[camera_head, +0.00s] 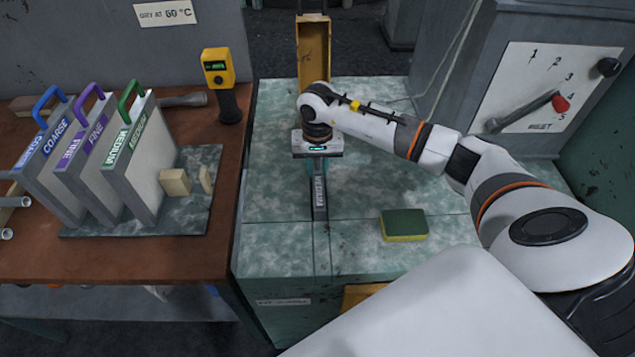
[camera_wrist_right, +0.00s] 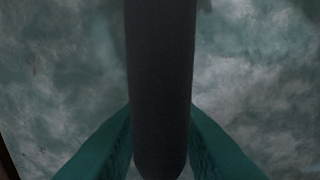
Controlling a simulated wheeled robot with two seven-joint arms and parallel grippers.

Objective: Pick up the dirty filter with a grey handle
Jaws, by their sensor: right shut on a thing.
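The filter with the grey handle shows in the head view as a narrow dark top edge with a pale label (camera_head: 320,196). It sits in a slot line of the green marbled block, and its body is hidden. My right gripper (camera_head: 318,166) is directly above it, pointing down, and covers most of the handle. In the right wrist view, the dark grey handle (camera_wrist_right: 161,85) runs between the teal fingers of my right gripper (camera_wrist_right: 161,145), which are shut on it. My left gripper is not in view.
Filters with blue, purple and green handles stand in a rack (camera_head: 185,220) at left. A sponge (camera_head: 404,225) lies right of the slot. A yellow-and-black device (camera_head: 219,75) stands behind the rack. An upright open yellow-brown box (camera_head: 313,50) is behind my gripper. A lever panel (camera_head: 520,75) stands right.

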